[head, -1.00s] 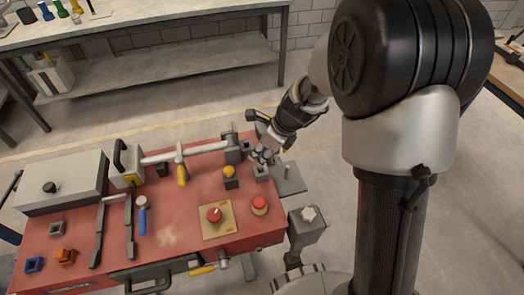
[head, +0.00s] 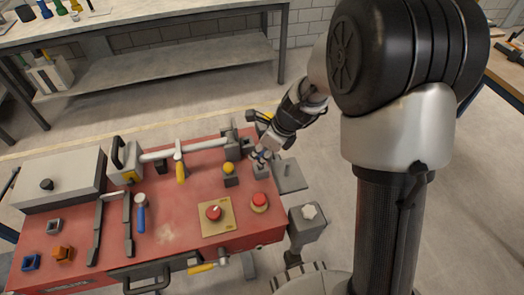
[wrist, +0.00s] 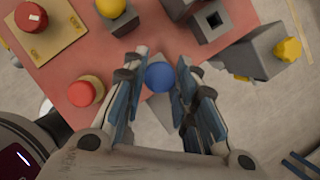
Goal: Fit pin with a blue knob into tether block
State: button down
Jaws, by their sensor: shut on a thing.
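My gripper (head: 262,158) is shut on the blue knob (wrist: 160,77) of the pin, which sits between the fingers in the wrist view. The pin's shaft is hidden below the knob. A small grey block (head: 261,172), which looks like the tether block, stands near the right edge of the red table, directly under my gripper. A grey surface, likely this block (wrist: 164,106), shows just below the knob in the wrist view. I cannot tell whether the pin's tip is in the block.
A yellow ball on a block (head: 229,169) and a red button (head: 259,202) stand close by. A red knob on a yellow plate (head: 215,214) lies nearer the front. A grey block with a square hole (wrist: 212,20) and a yellow knob (wrist: 288,50) are further away.

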jog(key=shift+f+b, duration=1)
jog(key=shift+f, duration=0.45)
jog(key=c, duration=1.2)
grip_release()
jog(key=o, duration=0.5)
jog(key=shift+r, duration=0.1)
notch_tip(320, 180, up, 8)
jog(key=p, duration=0.8)
